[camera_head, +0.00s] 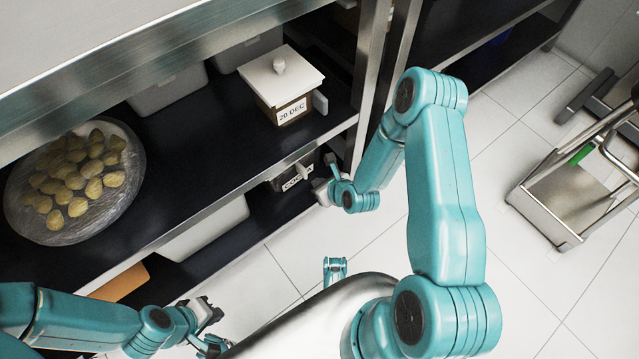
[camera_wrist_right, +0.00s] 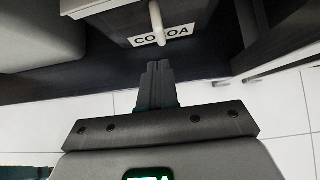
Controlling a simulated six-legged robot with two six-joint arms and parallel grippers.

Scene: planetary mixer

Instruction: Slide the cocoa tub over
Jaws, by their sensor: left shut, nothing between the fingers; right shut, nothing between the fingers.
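The cocoa tub (camera_head: 283,180) is on the lower shelf at the right end of the rack, partly hidden under the upper shelf. In the right wrist view, the tub (camera_wrist_right: 112,10) is dark grey with a white COCOA label and a pale handle in front of the label. My right gripper (camera_head: 325,184) is shut and empty beside the tub's labelled front. In the wrist view its closed fingertips (camera_wrist_right: 158,66) point at the tub, just below the label; I cannot tell whether they touch it. My left gripper (camera_head: 216,314) is shut and empty, low at the left, away from the tub.
The upper shelf (camera_head: 215,130) holds a wrapped tray of dough pieces (camera_head: 130,190), and a white-lidded box labelled 20 DEC (camera_head: 285,88). A pale bin (camera_head: 205,231) is on the lower shelf. A steel post (camera_head: 368,75) stands right of the tub. A metal cart (camera_head: 570,205) stands right on open tiled floor.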

